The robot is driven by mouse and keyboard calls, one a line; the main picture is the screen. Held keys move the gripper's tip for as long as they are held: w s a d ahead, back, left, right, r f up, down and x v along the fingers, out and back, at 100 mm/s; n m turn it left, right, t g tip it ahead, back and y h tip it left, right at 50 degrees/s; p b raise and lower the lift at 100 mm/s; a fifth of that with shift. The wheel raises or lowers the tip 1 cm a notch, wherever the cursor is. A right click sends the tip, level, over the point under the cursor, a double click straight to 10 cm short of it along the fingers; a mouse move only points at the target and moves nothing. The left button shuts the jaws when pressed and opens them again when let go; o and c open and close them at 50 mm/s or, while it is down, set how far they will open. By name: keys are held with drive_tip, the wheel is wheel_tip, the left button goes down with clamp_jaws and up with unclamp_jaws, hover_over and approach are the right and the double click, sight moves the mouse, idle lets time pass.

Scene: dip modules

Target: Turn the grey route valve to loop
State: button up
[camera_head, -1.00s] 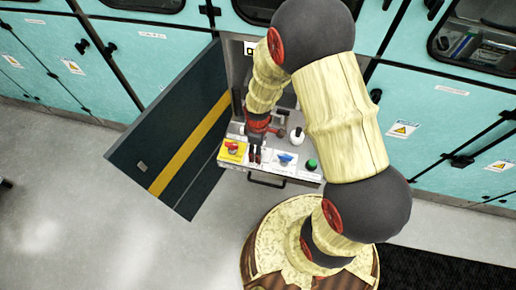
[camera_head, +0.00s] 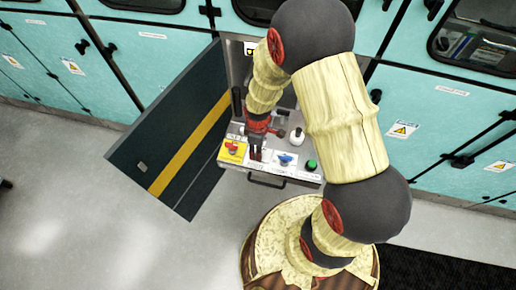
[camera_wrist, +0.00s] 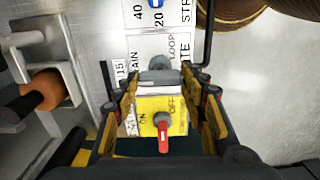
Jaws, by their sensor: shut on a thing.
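The grey route valve (camera_wrist: 160,78) lies between my fingertips in the wrist view, its bar running across the picture. Printed words beside it read LOOP and parts of other words, partly cut off by my fingers. My gripper (camera_wrist: 160,92) is shut on the valve's bar. In the head view my gripper (camera_head: 256,155) points down at the panel, between the red switch and the blue knob. The valve itself is hidden there by my fingers.
A red switch (camera_wrist: 162,125) sits on a yellow ON/OFF plate close by. A blue knob (camera_head: 285,160), a green button (camera_head: 311,165) and a white knob (camera_head: 297,137) stand to the right. An open dark cabinet door (camera_head: 165,140) is at left.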

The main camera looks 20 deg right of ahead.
drive_tip(key=m+p, duration=0.1)
drive_tip(key=m, duration=0.3)
drive_tip(key=shift+m+p, duration=0.4)
drive_tip(key=m+p, duration=0.1)
drive_tip(key=m, duration=0.3)
drive_tip(key=shift+m, duration=0.3)
drive_tip(key=m+p, duration=0.1)
drive_tip(key=m, duration=0.3)
drive_tip(key=shift+m, duration=0.3)
drive_tip(key=shift+m+p, duration=0.5)
drive_tip(key=shift+m, duration=1.5)
drive_tip(key=o, duration=1.2)
